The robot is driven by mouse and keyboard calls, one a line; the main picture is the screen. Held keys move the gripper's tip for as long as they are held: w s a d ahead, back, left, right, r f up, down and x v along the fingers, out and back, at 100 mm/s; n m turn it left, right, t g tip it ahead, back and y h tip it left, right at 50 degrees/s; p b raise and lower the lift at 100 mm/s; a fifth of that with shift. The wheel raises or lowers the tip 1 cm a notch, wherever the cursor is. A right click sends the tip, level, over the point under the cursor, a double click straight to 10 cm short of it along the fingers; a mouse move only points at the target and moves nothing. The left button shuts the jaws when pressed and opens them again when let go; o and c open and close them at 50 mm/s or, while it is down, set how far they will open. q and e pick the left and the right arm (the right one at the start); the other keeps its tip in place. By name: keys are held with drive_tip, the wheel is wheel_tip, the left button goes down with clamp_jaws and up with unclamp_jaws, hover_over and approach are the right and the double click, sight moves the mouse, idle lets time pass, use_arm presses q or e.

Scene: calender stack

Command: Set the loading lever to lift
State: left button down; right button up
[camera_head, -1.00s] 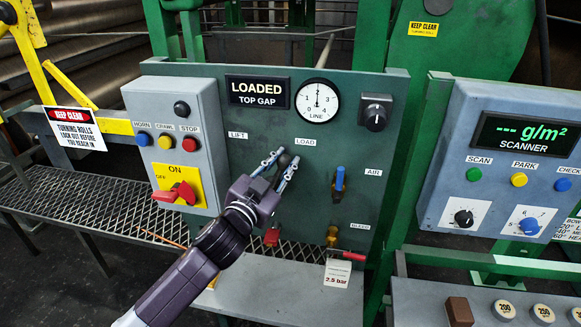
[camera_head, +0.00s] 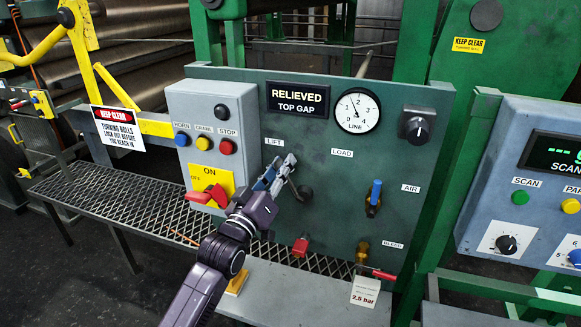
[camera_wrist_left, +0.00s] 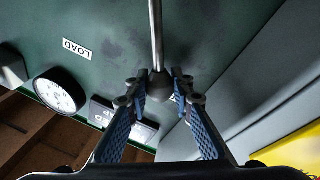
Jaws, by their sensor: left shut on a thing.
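The loading lever shows in the left wrist view as a metal rod (camera_wrist_left: 156,35) ending in a dark ball knob (camera_wrist_left: 161,86). In the head view its dark hub (camera_head: 306,193) sits on the green panel (camera_head: 330,225), and the lever points to the left, toward the side of the LIFT label (camera_head: 272,142). The LOAD label (camera_head: 342,153) is to the right. My left gripper (camera_head: 279,171) is shut on the knob, with one finger on each side of it. The display (camera_head: 298,99) reads RELIEVED TOP GAP. My right gripper is not in view.
A grey box with HORN, CRAWL, STOP buttons and a red switch (camera_head: 208,196) is close left of my gripper. The blue AIR valve (camera_head: 375,192), red knob (camera_head: 300,247) and brass BLEED valve (camera_head: 362,252) project from the panel. The line gauge (camera_head: 357,111) is above.

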use_arm(q)
drive_tip(key=shift+w+a+f+n+y, duration=0.25)
drive_tip(key=shift+a+f+n, duration=0.3)
drive_tip(key=shift+n, duration=0.35)
drive_tip(key=c, duration=1.7)
unclamp_jaws()
drive_tip(key=shift+a, duration=0.1)
drive_tip(key=shift+o, duration=0.2)
drive_tip(key=shift+r, duration=0.1)
drive_tip(key=shift+s, duration=0.1)
